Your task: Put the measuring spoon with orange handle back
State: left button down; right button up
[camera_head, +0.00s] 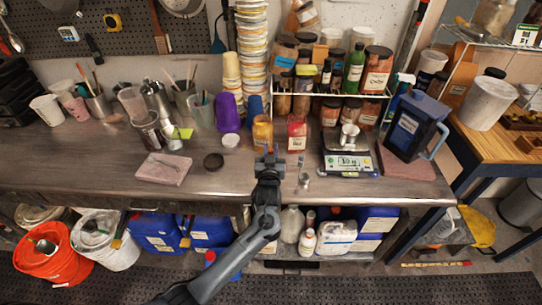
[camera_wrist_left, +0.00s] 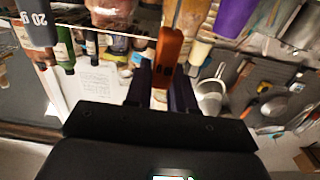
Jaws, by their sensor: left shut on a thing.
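My left gripper (camera_head: 267,160) is over the front part of the metal workbench (camera_head: 225,185), at mid-width. In the left wrist view its two dark fingers (camera_wrist_left: 164,78) are shut on an orange handle (camera_wrist_left: 169,48), which stands up between them. The spoon's bowl is hidden; I cannot make it out in either view. A small metal scoop or cup (camera_head: 304,180) is just right of my gripper in the head view. My right gripper is not in view.
Jars, a red packet (camera_head: 297,133) and purple cups (camera_head: 228,113) are behind the gripper. A pegboard (camera_head: 120,35) with tools hangs at the back left.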

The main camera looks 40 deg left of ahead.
pick_arm(q)
notch_tip(320, 180, down, 2)
jog(key=shift+f, duration=0.1)
jog(key=shift+f, duration=0.15)
jog(key=c, duration=1)
grip_release()
jog(key=shift+o, duration=0.2)
